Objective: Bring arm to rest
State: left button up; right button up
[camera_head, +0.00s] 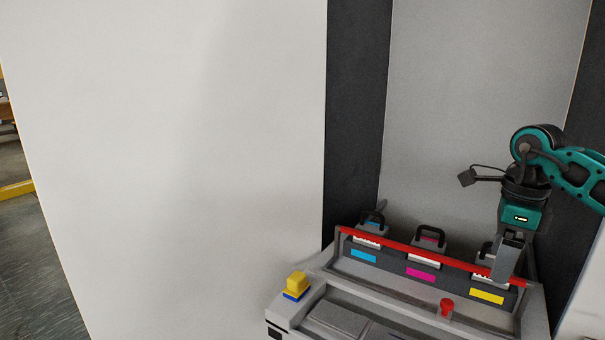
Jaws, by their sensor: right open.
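My right arm comes in from the right edge, teal and black, and bends down over the printer unit (350,286). My right gripper (505,278) points downward in front of the cartridge above the yellow label (487,296) and hides part of it. The gripper is open; I cannot tell whether it touches the cartridge. Two more cartridges with black handles stand to its left, one above the cyan label (363,256) and one above the magenta label (420,274). My left gripper is out of view.
A red bar (390,248) runs across the cartridge row. A red knob (447,307) and a yellow-and-blue block (297,285) sit on the unit's front part. A grey panel (455,90) stands behind, and a large white panel (180,150) fills the left. Floor shows at far left.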

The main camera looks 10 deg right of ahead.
jog(key=a+f+y, duration=0.4)
jog(key=a, duration=0.6)
jog(key=a+f+y, duration=0.4)
jog(key=a, duration=0.5)
jog(key=s+a+r+m+t+y+p, duration=0.25)
jog(key=a+m+t+y, duration=0.45)
jog(key=a+m+y, duration=0.45)
jog(key=s+d+f+m+t+h, duration=0.15)
jog(key=f+m+t+h, duration=0.35)
jog(key=m, duration=0.6)
jog(key=d+f+m+t+h, duration=0.2)
jog(key=f+m+t+h, duration=0.2)
jog(key=m+h, duration=0.5)
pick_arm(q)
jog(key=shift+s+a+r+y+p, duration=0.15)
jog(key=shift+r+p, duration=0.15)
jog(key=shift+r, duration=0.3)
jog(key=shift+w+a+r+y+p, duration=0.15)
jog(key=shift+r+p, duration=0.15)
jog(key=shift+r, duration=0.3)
pick_arm(e)
jog(key=s+d+f+m+g+h, duration=0.2)
jog(key=s+f+m, duration=0.4)
jog(key=s+d+f+m+g+h, duration=0.2)
jog(key=s+d+f+m+g, duration=0.1)
jog(key=s+f+m, duration=0.3)
jog(key=shift+s+d+f, duration=0.25)
jog(key=shift+s+f, duration=0.05)
jog(key=shift+f, duration=0.3)
